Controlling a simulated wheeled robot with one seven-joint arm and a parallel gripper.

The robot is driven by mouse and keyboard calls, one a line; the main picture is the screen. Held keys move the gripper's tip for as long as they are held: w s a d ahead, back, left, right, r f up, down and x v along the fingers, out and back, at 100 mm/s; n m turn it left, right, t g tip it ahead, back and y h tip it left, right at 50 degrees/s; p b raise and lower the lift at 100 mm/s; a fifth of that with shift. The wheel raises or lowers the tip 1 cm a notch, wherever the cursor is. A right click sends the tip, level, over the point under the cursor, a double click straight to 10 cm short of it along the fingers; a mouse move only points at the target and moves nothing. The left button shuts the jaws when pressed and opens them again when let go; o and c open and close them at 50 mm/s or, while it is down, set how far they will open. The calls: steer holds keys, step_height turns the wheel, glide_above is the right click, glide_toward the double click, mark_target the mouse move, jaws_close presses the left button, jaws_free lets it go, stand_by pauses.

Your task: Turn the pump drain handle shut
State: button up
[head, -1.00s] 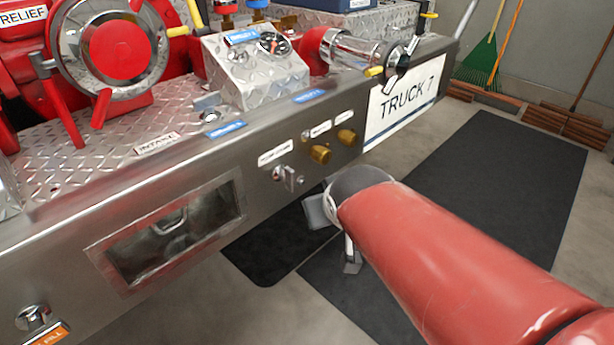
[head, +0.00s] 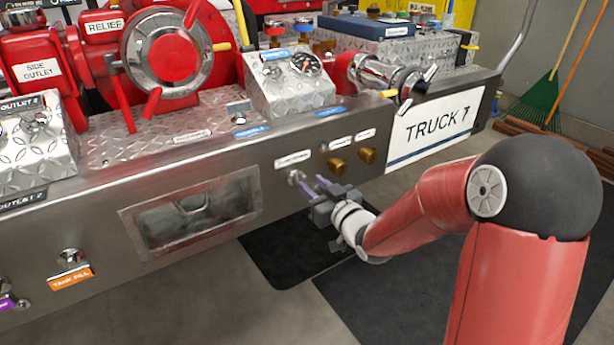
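The pump drain handle (head: 294,176) is a small metal fitting on the front face of the bumper, under a small white label (head: 293,160) too small to read clearly. My gripper (head: 307,181) is right in front of it, reaching in from the lower right. Its two purple-tinted fingers show apart, with a gap between them. The fingertips are at or very near the handle and hide part of it. I cannot tell whether they touch it or how the handle is turned.
Two brass knobs (head: 352,160) sit close to the right of the handle. A recessed window (head: 190,212) is to the left, with a tank fill control (head: 70,261) farther left. A chrome outlet (head: 385,76) juts out above right. Dark mats (head: 285,250) cover the floor below.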

mark_target(306, 178)
steer(key=x, duration=0.5)
steer(key=shift+w+a, duration=0.15)
jaws_close()
